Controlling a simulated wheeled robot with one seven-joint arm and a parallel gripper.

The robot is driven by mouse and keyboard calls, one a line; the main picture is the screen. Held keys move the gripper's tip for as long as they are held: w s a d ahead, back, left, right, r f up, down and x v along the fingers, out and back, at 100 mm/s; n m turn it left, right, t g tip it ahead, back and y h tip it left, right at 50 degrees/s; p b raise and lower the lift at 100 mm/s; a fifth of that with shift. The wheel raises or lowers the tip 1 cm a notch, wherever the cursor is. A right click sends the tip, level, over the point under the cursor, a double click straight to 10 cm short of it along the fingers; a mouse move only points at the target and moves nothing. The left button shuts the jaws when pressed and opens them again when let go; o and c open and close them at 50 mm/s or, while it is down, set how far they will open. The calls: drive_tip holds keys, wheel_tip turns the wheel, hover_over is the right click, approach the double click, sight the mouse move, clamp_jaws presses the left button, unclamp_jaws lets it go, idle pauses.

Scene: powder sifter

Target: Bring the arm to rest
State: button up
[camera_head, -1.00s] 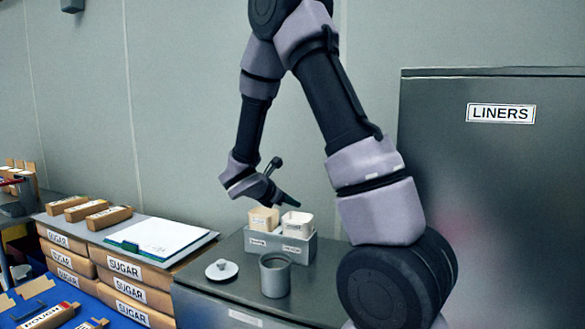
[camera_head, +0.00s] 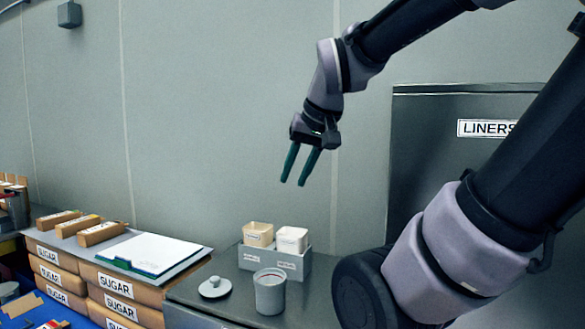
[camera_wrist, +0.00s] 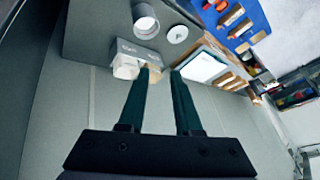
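My gripper (camera_head: 296,182) hangs in the air in the head view, well above the dark counter and in front of the grey wall. Its two green fingers are apart with nothing between them. The wrist view also shows the two fingers (camera_wrist: 164,82) spread and empty, with the counter items beyond the tips. My arm reaches in from the upper right. Nothing touches the gripper.
Below stand a grey caddy (camera_head: 283,263) with two small tubs, an open grey canister (camera_head: 269,295) and its lid (camera_head: 215,288). A LINERS cabinet (camera_head: 420,150) stands right.

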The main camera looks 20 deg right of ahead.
drive_tip(key=shift+s+a+r+m+t+y, duration=0.3)
drive_tip(key=shift+a+r+m+t, duration=0.2)
drive_tip(key=shift+r, duration=0.1)
